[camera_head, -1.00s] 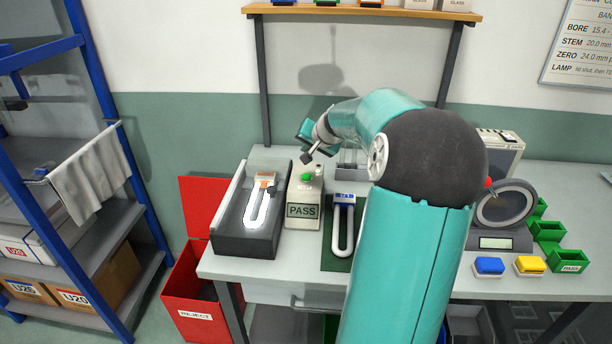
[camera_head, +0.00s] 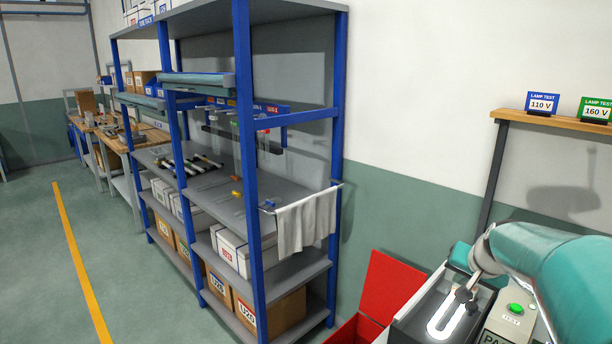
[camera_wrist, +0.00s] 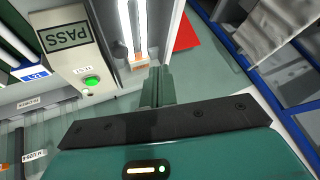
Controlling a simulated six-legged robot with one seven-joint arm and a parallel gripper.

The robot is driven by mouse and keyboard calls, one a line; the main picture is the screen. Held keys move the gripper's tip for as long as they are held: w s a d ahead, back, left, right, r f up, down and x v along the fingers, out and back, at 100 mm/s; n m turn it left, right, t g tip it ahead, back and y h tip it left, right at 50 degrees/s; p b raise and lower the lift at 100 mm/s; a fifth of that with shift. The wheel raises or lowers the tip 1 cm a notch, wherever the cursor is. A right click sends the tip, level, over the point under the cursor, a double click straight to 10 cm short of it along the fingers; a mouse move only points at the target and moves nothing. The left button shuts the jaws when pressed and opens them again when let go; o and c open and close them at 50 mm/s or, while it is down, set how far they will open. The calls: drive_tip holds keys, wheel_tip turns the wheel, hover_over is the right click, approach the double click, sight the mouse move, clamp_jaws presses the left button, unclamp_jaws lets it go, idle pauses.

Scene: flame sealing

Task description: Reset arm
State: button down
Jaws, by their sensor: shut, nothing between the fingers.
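My gripper (camera_wrist: 157,88) shows in the wrist view with its two fingers closed together and nothing between them. It is over the bench beside the tester (camera_wrist: 72,45), which has a green button and a PASS display. In the head view my teal arm (camera_head: 565,262) reaches in from the right edge, bent over the bench. Its end hangs above the dark tray (camera_head: 408,325) with the glowing U-shaped tube (camera_head: 446,316). The tube also shows in the wrist view (camera_wrist: 124,20). My arm hides part of the bench.
A blue-framed shelf unit (camera_head: 246,130) stands at the left with a grey cloth (camera_head: 306,222) on its rail. A red bin (camera_head: 352,332) with a raised lid (camera_head: 390,285) is between shelf and bench. Open floor (camera_head: 40,250) with a yellow line lies far left.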

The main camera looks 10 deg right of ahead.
drive_tip(key=s+a+n+g+y, duration=0.1)
drive_tip(key=s+a+n, duration=0.6)
drive_tip(key=s+a, duration=1.5)
drive_tip(key=shift+a+n, duration=0.3)
drive_tip(key=shift+a, duration=0.85)
